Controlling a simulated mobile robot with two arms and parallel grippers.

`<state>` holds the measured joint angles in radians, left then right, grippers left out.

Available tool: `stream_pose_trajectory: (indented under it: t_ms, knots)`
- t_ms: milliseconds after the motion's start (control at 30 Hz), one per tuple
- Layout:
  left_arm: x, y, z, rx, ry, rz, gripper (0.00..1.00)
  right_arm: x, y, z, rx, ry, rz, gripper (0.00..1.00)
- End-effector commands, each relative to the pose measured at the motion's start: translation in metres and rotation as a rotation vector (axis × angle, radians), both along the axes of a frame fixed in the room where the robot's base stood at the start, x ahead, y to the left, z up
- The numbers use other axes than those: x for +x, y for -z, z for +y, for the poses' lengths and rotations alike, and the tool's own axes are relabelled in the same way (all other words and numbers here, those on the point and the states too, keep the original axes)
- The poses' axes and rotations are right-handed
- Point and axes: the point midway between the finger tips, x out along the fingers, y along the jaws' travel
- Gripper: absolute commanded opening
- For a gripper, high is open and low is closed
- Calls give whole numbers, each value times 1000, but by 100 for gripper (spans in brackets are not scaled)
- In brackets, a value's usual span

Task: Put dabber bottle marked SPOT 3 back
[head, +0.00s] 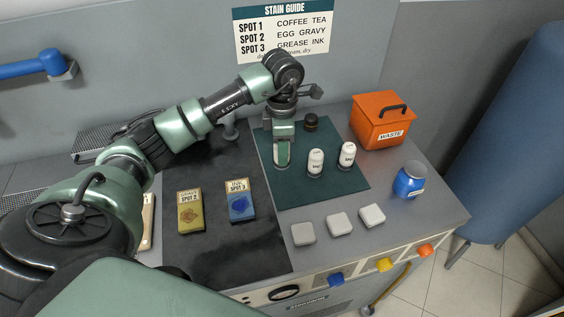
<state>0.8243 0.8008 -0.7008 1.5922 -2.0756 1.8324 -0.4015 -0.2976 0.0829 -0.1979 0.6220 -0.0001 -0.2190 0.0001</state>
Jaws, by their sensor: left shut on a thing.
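My left gripper (282,158) points down over the left part of the dark green mat (335,189). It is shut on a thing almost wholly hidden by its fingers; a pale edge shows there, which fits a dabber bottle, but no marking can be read. Two white dabber bottles stand upright on the mat to its right, one near the middle (315,163) and one further right (347,155). Their labels are too small to read surely. A dark-capped item (311,122) stands at the mat's back, behind the gripper. My right gripper is not in view.
An orange waste bin (376,128) and a blue jar (409,182) stand right of the mat. Several pale pads (340,223) lie in front. A stain guide (283,30) hangs behind.

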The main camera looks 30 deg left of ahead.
Motion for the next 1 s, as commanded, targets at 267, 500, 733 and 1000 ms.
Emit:
stream_pose_trajectory:
  t_ms: [267,500,733,1000]
  knots:
    - [0,28,0,-1,0,2,0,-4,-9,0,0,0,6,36]
    - [0,60,0,-1,1,0,0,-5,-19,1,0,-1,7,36]
    - [0,65,0,0,2,-1,0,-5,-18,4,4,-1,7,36]
    - [0,68,0,0,1,-1,54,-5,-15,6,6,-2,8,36]
